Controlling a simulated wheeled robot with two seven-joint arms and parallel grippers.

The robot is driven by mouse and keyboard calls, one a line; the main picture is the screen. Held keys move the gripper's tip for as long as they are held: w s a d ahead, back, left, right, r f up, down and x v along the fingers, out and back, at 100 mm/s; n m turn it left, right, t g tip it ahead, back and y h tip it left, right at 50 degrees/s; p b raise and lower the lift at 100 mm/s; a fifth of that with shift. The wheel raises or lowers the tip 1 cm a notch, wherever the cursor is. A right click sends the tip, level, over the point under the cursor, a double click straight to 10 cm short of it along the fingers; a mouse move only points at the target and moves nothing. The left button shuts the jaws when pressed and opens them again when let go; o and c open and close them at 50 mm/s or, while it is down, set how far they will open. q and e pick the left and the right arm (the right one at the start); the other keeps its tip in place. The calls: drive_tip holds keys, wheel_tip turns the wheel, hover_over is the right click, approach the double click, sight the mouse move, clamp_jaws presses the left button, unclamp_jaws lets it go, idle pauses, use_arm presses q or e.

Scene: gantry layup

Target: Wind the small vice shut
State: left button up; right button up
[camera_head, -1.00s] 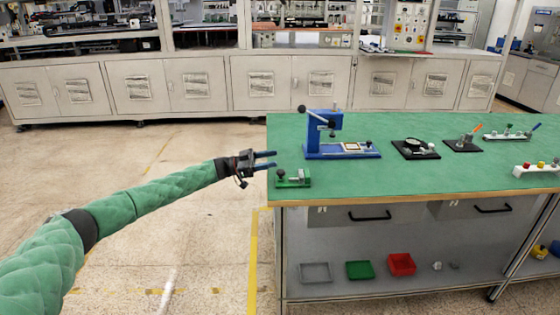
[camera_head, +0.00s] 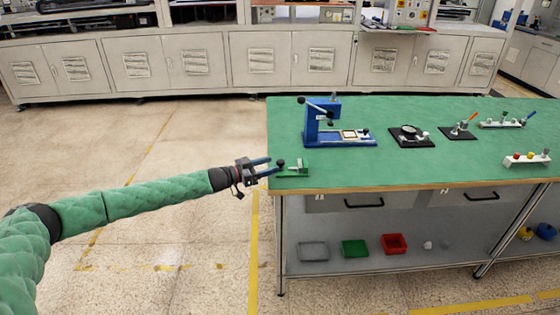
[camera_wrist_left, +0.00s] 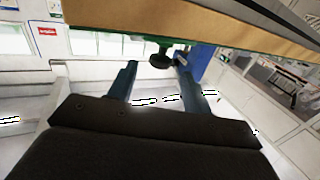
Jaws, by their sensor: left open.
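The small green vice (camera_head: 297,169) sits at the left front corner of the green bench top. Its dark round knob (camera_head: 281,162) is on the vice's left end. My left gripper (camera_head: 270,166) comes in from the left and is open, with its blue fingertips close to the knob. In the left wrist view, the knob (camera_wrist_left: 160,61) appears between the two spread fingertips (camera_wrist_left: 157,65). I cannot tell whether they touch it. How wide the vice jaws stand is too small to see. My right gripper is not in view.
A blue lever press (camera_head: 318,122) stands behind the vice on the bench (camera_head: 450,165). A dark plate with a round part (camera_head: 410,136) and other small fixtures lie to the right. Red (camera_head: 394,243) and green (camera_head: 354,248) trays are on the lower shelf. Floor left of the bench is clear.

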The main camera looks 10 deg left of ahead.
sight(280, 161)
use_arm(q)
drive_tip(key=shift+p+x, duration=0.4)
drive_tip(key=shift+x, duration=2.1)
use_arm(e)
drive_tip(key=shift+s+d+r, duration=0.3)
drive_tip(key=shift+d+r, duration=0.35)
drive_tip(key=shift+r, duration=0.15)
use_arm(q)
drive_tip(key=shift+c, duration=0.2)
